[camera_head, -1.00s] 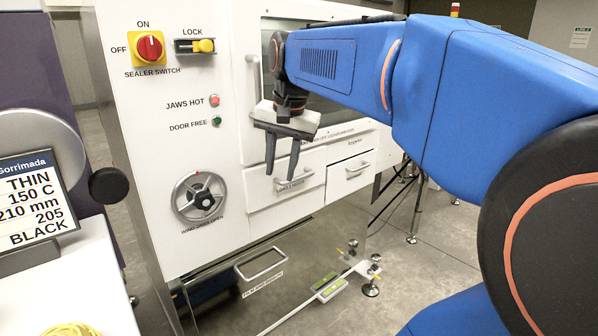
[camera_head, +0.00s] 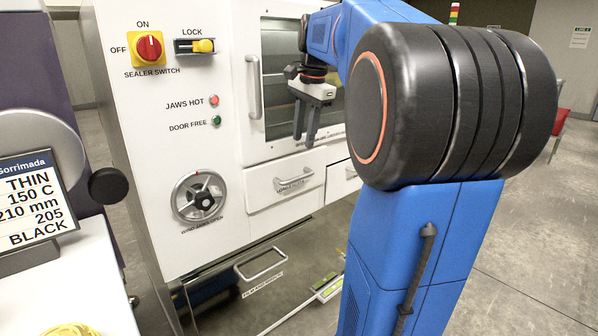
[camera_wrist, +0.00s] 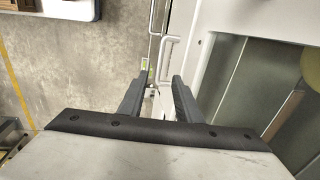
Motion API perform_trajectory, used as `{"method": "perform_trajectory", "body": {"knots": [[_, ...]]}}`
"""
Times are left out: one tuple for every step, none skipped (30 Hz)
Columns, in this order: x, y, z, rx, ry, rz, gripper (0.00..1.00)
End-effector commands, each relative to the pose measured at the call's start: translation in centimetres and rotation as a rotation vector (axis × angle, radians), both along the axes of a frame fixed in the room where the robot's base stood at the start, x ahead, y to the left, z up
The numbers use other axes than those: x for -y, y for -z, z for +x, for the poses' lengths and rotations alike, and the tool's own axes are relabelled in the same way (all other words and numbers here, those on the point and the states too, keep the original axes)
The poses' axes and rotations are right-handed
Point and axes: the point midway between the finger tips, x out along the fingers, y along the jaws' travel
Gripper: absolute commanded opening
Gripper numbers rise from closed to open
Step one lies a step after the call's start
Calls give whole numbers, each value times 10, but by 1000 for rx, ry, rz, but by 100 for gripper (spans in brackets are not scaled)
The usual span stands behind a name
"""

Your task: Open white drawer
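Two white drawers sit side by side under the window of the white machine, both apparently shut. The right white drawer (camera_head: 336,184) is partly hidden by my arm. My gripper (camera_head: 304,143) hangs fingers-down in front of the window, above the drawers and apart from them. In the wrist view my gripper (camera_wrist: 160,77) is open and empty, with a clear gap between the fingers. A pale bar handle (camera_wrist: 166,60) shows beyond the fingertips; I cannot tell whose.
The window door has a vertical handle (camera_head: 255,88). A hand wheel (camera_head: 199,197) and a sealer switch (camera_head: 149,47) are on the white panel to the left. A lower metal handle (camera_head: 262,264) sticks out below the drawers. Floor is open at the right.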

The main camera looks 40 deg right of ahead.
Motion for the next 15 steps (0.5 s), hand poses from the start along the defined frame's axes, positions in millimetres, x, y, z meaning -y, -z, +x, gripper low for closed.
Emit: {"method": "perform_trajectory", "body": {"knots": [[-1,9,1,-3,0,2,31],[-1,15,2,-2,0,2,31],[0,22,3,-3,-1,2,31],[0,27,4,-3,-1,2,31],[0,32,5,-2,-1,1,31],[-1,39,6,-3,-1,2,31],[0,44,8,-2,-1,1,31],[0,50,9,-3,-1,2,31],[-1,57,10,-3,-1,2,31],[-1,62,11,-2,-1,1,31],[-1,67,12,-3,-1,2,31],[-1,74,13,-3,-1,2,31],[-1,79,14,-2,-1,1,31],[-1,84,15,-3,-1,2,31],[-1,90,16,-2,-1,2,31]]}}
